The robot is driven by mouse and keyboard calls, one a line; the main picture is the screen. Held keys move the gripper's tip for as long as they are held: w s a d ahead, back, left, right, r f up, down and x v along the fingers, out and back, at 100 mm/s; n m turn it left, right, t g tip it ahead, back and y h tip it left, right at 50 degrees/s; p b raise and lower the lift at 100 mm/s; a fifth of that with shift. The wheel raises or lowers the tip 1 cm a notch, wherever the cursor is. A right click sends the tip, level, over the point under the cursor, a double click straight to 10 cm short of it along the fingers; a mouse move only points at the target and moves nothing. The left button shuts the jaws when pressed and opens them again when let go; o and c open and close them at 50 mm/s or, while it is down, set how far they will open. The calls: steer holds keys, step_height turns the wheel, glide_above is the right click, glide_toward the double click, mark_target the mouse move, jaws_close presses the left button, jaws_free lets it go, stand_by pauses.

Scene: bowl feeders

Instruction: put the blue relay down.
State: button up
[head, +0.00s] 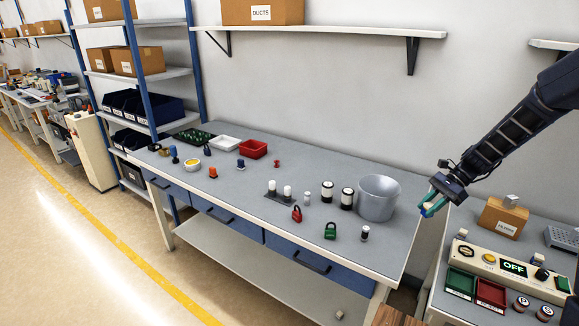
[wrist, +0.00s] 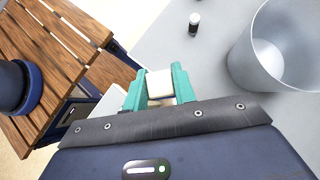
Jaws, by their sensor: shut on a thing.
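My gripper (head: 430,206) has teal fingers and is shut on the blue relay (head: 425,212). In the head view, a small blue and pale part shows between the fingertips. The relay is held in the air near the right end of the grey bench (head: 335,165), to the right of the metal bucket (head: 378,198). The fingers hide much of it.
A black-and-white cylinder (wrist: 194,22) stands near the bucket. Red (head: 297,214) and green (head: 330,231) padlocks and other small parts stand on the bench. The right table carries a control panel (head: 514,268), red tray (head: 491,293) and cardboard box (head: 503,219). Slatted wood (wrist: 75,45) lies lower.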

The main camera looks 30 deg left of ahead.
steer(key=s+a+r+m+t+y, duration=0.25)
steer(key=s+a+r+m, duration=0.3)
steer(key=s+a, duration=0.4)
steer(key=shift+t, duration=0.25)
steer(key=f, duration=0.6)
steer(key=w+a+f, duration=0.1)
steer(key=f, duration=0.6)
steer(key=w+f, duration=0.1)
steer(key=f, duration=0.6)
steer(key=shift+a, duration=0.3)
steer(key=o, duration=1)
steer(key=shift+f, duration=0.1)
steer(key=w+d+r+n+t+h, duration=0.15)
steer(key=d+r+n, duration=0.35)
steer(key=d+r, duration=1.2)
steer(key=s+d+r+n+t+h, duration=0.2)
steer(key=s+d+r+n, duration=0.1)
steer(key=d, duration=0.5)
steer(key=s+d+r+n+t+h, duration=0.2)
steer(key=s+d+r+n, duration=0.1)
steer(key=s+d+r, duration=0.3)
steer(key=s+d+r+n+t+h, duration=0.2)
steer(key=s+d+r, duration=0.3)
steer(key=d+r, duration=0.3)
steer(key=shift+s+d+r+n+t+h, duration=0.1)
steer(key=shift+d+n+t+h, duration=0.15)
steer(key=shift+d, duration=0.75)
steer(key=shift+d+r+n+t+h, duration=0.1)
steer(key=shift+d+n+h, duration=0.15)
steer(key=shift+d, duration=0.75)
